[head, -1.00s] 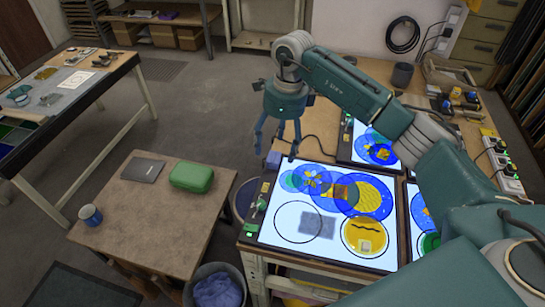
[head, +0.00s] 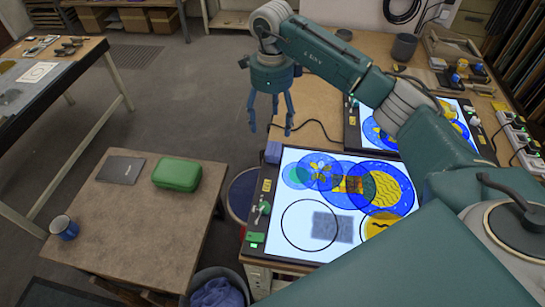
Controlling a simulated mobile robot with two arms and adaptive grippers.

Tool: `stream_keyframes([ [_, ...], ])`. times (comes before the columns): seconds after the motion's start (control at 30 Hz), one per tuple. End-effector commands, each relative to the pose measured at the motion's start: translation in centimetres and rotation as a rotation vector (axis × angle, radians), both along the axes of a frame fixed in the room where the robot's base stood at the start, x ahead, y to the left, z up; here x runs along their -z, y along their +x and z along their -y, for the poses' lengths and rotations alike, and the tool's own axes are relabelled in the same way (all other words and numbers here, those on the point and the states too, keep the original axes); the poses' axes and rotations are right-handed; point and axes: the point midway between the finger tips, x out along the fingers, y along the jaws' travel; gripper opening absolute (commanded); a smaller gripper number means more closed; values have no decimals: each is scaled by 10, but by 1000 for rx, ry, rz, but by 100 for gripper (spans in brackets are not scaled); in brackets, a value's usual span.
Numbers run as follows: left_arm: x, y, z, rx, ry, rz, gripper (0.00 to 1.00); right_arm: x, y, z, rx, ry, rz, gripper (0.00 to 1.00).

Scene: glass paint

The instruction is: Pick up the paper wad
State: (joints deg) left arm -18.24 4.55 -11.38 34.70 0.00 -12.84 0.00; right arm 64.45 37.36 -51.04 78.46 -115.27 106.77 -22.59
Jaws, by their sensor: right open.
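My right gripper (head: 270,130) is open and empty, pointing down above the back left corner of the near light panel (head: 285,215). I cannot clearly make out a paper wad. A yellow disc (head: 378,224) on the panel is partly covered by my right arm; the small pale thing seen on it earlier is hidden now. A grey textured square (head: 332,228) lies flat left of the disc, with blue and patterned round pieces (head: 382,188) behind it. My left gripper is not in view.
A low wooden table (head: 130,235) at left holds a green case (head: 177,174), a dark flat book (head: 120,170) and a blue mug (head: 64,228). A bin with a blue-purple liner (head: 218,294) stands at the front. Another lit panel is at the back right.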

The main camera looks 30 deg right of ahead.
Motion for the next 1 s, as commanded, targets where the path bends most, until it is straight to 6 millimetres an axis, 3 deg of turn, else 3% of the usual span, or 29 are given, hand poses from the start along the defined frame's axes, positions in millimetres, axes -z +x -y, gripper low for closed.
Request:
stream_keyframes([
  [0.03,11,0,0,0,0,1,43,11,0,0,0,0,0,69],
  [0.1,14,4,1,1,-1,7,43,15,0,0,0,0,0,69],
  [0.4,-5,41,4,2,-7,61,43,53,-1,0,0,2,-4,69],
  [0.67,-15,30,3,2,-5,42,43,74,-1,1,1,0,-2,69],
  [0.83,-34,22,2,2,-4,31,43,99,-4,5,1,1,-7,69],
  [1.0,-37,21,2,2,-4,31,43,119,-2,5,-1,1,0,69],
])
